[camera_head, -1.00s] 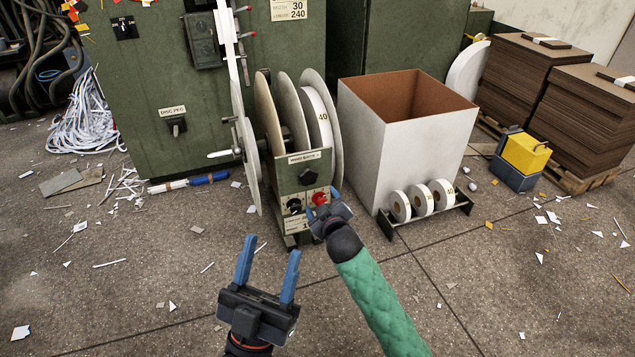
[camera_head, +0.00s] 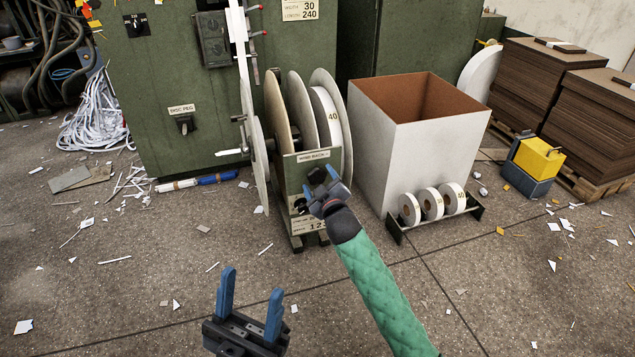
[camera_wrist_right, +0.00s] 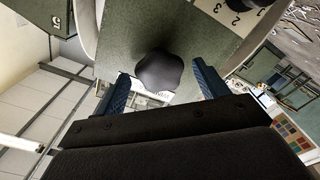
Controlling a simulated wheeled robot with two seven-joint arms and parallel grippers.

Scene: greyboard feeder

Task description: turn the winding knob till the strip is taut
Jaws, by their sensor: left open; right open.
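The black winding knob (camera_head: 316,175) is on the green front panel of the reel stand (camera_head: 291,180), under a label starting "WIND". My right gripper (camera_head: 322,181) is open in front of that panel and partly hides the knob. In the right wrist view the knob (camera_wrist_right: 160,72) sits between the two spread blue fingers (camera_wrist_right: 160,85), with gaps at both sides. A white strip (camera_head: 238,22) runs down the cabinet front towards the reel discs; I cannot tell its tension. My left gripper (camera_head: 251,285) is open and empty, low over the floor.
A green machine cabinet (camera_head: 160,90) stands behind the reels. A white open box (camera_head: 430,155) and a rack of small rolls (camera_head: 432,203) stand to the right of the stand. A lower black selector (camera_head: 300,205) is near the right gripper. The front floor has only scraps.

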